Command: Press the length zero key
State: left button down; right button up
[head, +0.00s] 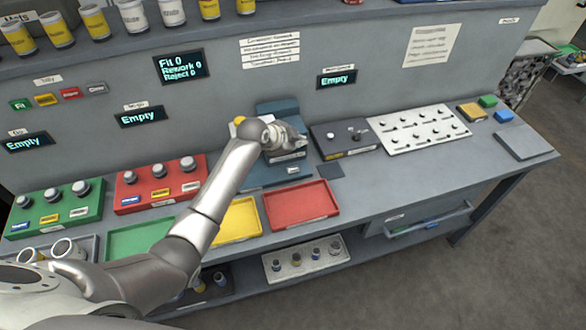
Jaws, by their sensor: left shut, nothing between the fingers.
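My left arm reaches in from the lower left across the bench. My left gripper (293,139) is shut and empty, over a dark blue-grey device (277,107) at the back middle of the bench. The gripper and wrist cover much of that device. A small pale label (293,170) sits on its front, too small to read. I cannot make out the length zero key; it may be hidden behind the gripper. I cannot tell whether the fingertips touch the device. My right gripper is not in view.
A dark box with knobs (330,150) and a white board with several pegs (398,138) stand right of the device. Red (300,215) and yellow (245,209) trays lie in front. Green (30,220) and red (126,198) blocks with knobs are at left. Displays (337,79) line the back panel.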

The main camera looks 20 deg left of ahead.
pick_arm(q)
jog(key=shift+r, duration=0.1)
dwell(0.3)
jog(key=b, duration=0.7)
send_over(295, 171)
notch_tip(295, 171, down, 7)
jog(key=shift+w, duration=0.1)
jog(key=shift+f+b, duration=0.4)
jog(key=shift+f, duration=0.5)
jog(key=shift+f, duration=0.45)
